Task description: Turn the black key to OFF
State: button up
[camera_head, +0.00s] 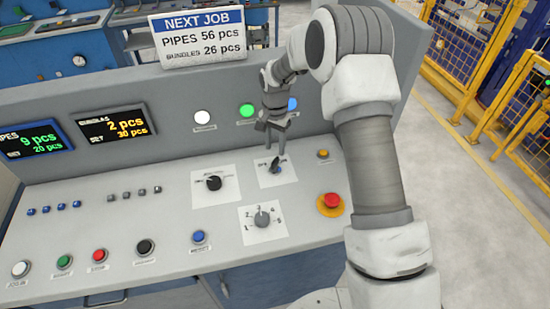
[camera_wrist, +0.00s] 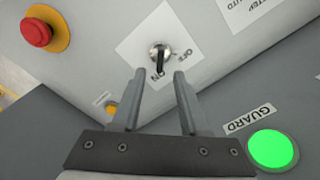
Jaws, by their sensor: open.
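The black key (camera_wrist: 160,62) sits in a round silver lock on a white plate with OFF and ON labels, seen in the wrist view. Its black grip lies toward the ON label, and OFF is off to its upper right there. In the head view the key (camera_head: 276,168) is on the sloped panel, partly covered by a finger. My gripper (camera_wrist: 158,72) is open and empty, its two fingertips spread to either side of the key's line. In the head view my gripper (camera_head: 275,152) is right above the key plate. I cannot tell whether a finger touches the key.
A black selector (camera_head: 213,183) is left of the key and a numbered dial (camera_head: 262,218) is below it. A red emergency button (camera_head: 331,201) and a small orange button (camera_head: 323,154) are to the right. A lit green GUARD button (camera_wrist: 273,150) is near my gripper.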

aim_at(275, 160)
notch_tip(275, 160, down, 7)
jog(key=shift+r+p, duration=0.1)
jog(key=shift+p, duration=0.3)
grip_shut()
